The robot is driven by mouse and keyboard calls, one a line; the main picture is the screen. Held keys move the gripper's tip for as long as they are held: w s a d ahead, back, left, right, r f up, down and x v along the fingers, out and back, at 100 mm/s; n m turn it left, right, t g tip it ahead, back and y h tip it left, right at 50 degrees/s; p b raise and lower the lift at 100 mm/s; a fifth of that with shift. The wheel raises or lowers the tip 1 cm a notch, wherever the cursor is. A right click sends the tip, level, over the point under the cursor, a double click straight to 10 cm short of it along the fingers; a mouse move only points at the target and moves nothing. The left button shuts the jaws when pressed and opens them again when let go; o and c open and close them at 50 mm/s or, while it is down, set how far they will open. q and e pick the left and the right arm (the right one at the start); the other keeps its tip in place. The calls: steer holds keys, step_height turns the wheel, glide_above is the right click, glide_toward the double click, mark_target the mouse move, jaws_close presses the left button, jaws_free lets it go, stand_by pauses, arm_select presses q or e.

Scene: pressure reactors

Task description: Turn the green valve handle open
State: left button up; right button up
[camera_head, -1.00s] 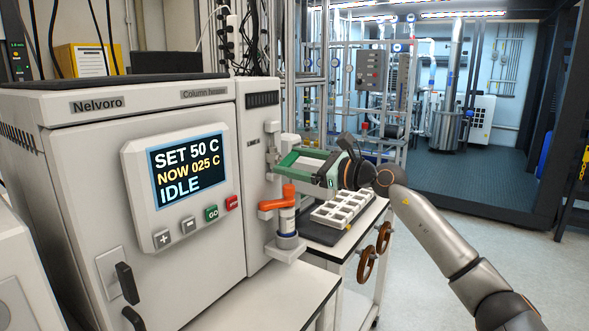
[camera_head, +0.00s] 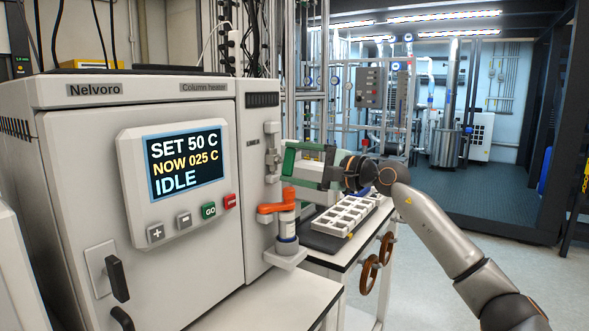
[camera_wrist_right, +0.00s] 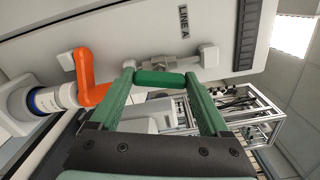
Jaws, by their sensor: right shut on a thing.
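My right gripper (camera_head: 286,162), with green fingers, is at the valve on the front of the white column heater (camera_head: 262,190). In the right wrist view its fingers (camera_wrist_right: 159,80) are shut on the green valve handle (camera_wrist_right: 160,79), which spans the gap between the two tips. In front of the handle's tips is the pale valve body (camera_wrist_right: 172,62). In the head view the fingers sit one above the other and hide most of the handle. My left gripper is not in view.
An orange handle (camera_head: 277,208) on a second valve sits just below; it shows at the left of the right wrist view (camera_wrist_right: 88,76). A white compartment tray (camera_head: 345,215) lies on the bench behind. The heater panel (camera_head: 180,185) reads IDLE. Brown handwheels (camera_head: 369,274) are below the bench.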

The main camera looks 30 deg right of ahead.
arm_select(q)
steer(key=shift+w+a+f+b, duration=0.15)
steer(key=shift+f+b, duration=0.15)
steer(key=shift+b, duration=0.15)
arm_select(e)
steer(key=shift+n, duration=1.6)
steer(key=o, duration=1)
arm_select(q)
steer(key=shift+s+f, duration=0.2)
arm_select(e)
steer(key=shift+o, duration=1.1)
